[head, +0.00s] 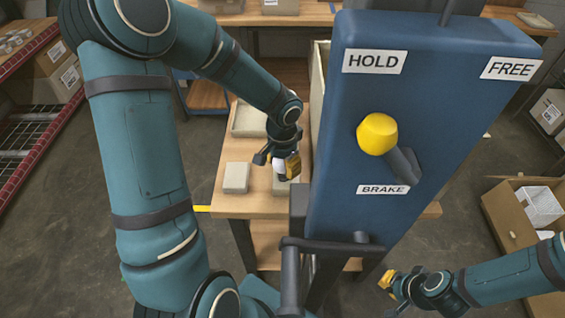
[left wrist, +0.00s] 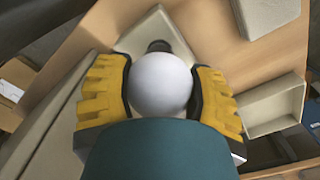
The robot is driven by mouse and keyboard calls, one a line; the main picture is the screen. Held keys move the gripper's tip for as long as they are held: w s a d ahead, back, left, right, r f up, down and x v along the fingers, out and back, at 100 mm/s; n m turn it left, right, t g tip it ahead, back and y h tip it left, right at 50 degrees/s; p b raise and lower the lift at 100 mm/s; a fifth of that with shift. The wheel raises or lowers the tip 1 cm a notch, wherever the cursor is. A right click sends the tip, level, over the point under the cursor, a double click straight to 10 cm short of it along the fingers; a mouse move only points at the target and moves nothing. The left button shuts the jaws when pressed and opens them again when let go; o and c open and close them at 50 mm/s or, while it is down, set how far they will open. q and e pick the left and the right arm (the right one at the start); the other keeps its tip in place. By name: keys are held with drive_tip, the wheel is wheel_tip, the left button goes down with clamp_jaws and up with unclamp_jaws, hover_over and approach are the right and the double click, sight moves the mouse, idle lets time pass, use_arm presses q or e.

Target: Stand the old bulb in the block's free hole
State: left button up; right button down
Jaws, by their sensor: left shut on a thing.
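My left gripper (head: 284,165) is shut on a white round bulb (left wrist: 160,84), which sits between its yellow finger pads. In the head view the bulb (head: 279,166) is partly hidden by the fingers. Below it is a pale block (head: 281,187) on the wooden table. In the left wrist view this block (left wrist: 136,42) shows a dark round opening, just past the bulb. The bulb's lower end and any contact with the block are hidden. My right gripper (head: 388,280) is at the lower right, away from the table; its finger gap is unclear.
A second pale slab (head: 237,177) lies left of the block. A shallow tray (head: 247,120) is behind it. A tall blue panel (head: 345,190) with a yellow-knobbed lever (head: 378,134) stands close right of the left gripper and hides part of the table. Cardboard boxes are at the right.

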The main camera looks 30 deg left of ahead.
use_arm(q)
drive_tip(key=shift+f+b, duration=0.7)
drive_tip(key=shift+b, duration=0.05)
idle(1.1)
drive_tip(key=shift+r, duration=0.1)
drive_tip(key=o, duration=1)
drive_tip(key=shift+o, duration=0.2)
wheel_tip(320, 180, up, 12)
